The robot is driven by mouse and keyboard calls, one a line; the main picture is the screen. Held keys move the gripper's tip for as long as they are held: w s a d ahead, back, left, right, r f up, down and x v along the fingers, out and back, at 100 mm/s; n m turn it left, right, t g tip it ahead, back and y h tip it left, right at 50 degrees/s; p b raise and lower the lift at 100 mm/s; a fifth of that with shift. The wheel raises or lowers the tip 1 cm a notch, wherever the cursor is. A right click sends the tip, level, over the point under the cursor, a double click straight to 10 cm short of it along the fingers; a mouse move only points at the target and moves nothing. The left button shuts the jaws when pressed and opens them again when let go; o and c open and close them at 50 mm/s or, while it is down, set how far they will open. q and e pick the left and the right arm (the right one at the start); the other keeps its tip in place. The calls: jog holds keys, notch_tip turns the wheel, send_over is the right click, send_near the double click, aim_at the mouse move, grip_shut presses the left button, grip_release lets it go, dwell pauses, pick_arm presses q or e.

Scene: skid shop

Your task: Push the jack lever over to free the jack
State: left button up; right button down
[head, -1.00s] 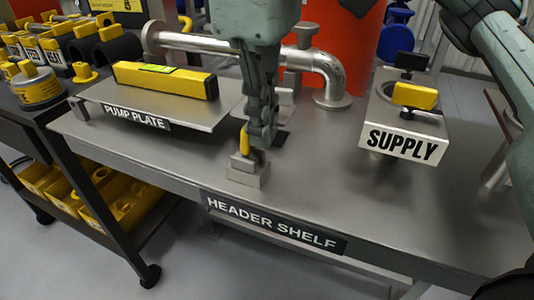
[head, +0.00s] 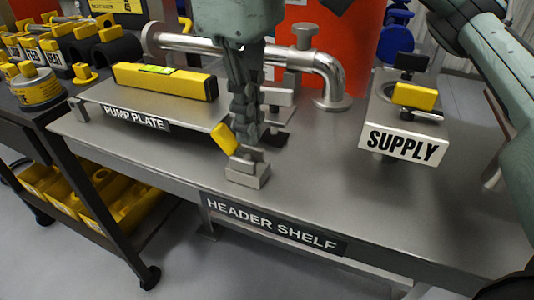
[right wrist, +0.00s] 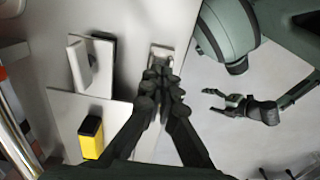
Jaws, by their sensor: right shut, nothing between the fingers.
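The jack's grey block (head: 247,176) sits on the header shelf near its front edge. Its yellow lever (head: 221,139) leans over to the left. My right gripper (head: 243,142) is shut and empty, pointing down right beside the lever on its right; I cannot tell whether they touch. In the right wrist view the shut fingertips (right wrist: 160,76) are close to a small grey block (right wrist: 161,55), and the lever cannot be made out. My left gripper (right wrist: 209,102) shows in that view, open and empty, away from the jack.
The pump plate (head: 100,96) with a yellow bar (head: 165,80) lies to the left. A metal pipe (head: 325,75) runs behind the gripper. The supply block (head: 404,143) stands to the right. The front middle of the header shelf (head: 340,190) is clear.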

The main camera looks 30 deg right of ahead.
jog(key=shift+r, duration=0.1)
jog(key=shift+s+d+r+p, duration=0.1)
jog(key=shift+s+r+p, duration=0.05)
jog(key=shift+r+p, duration=0.85)
jog(key=r+p, duration=0.2)
jog(key=r, duration=0.1)
jog(key=r+p, duration=0.1)
jog(key=shift+s+d+r, duration=0.25)
jog(key=shift+r, duration=0.15)
jog(key=shift+a, duration=0.15)
